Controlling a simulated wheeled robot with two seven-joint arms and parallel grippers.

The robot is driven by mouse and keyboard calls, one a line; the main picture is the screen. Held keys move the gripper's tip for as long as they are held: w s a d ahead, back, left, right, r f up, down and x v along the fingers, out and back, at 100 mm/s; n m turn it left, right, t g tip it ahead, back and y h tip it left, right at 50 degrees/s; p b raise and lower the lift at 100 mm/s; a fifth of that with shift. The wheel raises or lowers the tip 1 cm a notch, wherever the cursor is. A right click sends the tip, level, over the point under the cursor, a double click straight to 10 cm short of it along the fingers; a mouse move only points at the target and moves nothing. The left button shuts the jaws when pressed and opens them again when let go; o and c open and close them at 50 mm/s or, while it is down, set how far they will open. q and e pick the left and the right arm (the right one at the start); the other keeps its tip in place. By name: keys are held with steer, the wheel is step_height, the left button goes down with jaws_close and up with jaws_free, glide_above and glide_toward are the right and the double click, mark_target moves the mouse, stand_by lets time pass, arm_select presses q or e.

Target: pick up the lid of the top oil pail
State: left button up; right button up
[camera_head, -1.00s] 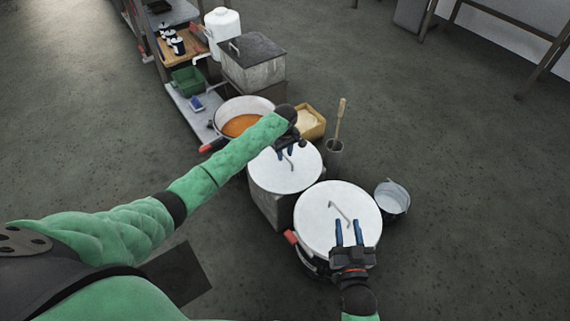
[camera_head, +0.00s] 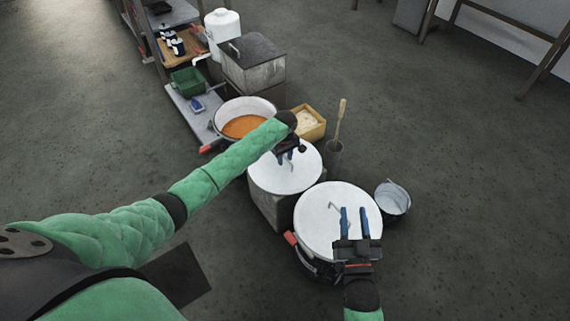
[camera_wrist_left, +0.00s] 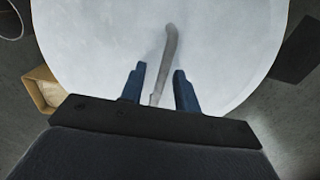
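Two pails with round white lids and thin metal handles stand on the floor. The far lid (camera_head: 264,180) is under my left gripper (camera_head: 286,159). In the left wrist view this lid (camera_wrist_left: 90,40) fills most of the picture, and its bent handle (camera_wrist_left: 170,48) rises between the two blue fingers. My left gripper (camera_wrist_left: 159,86) is open, with gaps between fingers and handle. The near lid (camera_head: 318,232) has its handle (camera_head: 335,209) left of my right gripper (camera_head: 355,212). That gripper is open and empty above the near lid.
A pot of orange liquid (camera_head: 262,105), a tan box (camera_head: 316,123), a container with a wooden stick (camera_head: 334,155) and a metal bucket (camera_head: 394,200) stand close around the pails. A grey lidded box (camera_head: 262,75) is farther back.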

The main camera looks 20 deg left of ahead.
arm_select(q)
steer(key=shift+f+p, duration=0.2)
steer(key=shift+p, duration=0.3)
stand_by(0.6)
steer(key=shift+c, duration=0.2)
jaws_close()
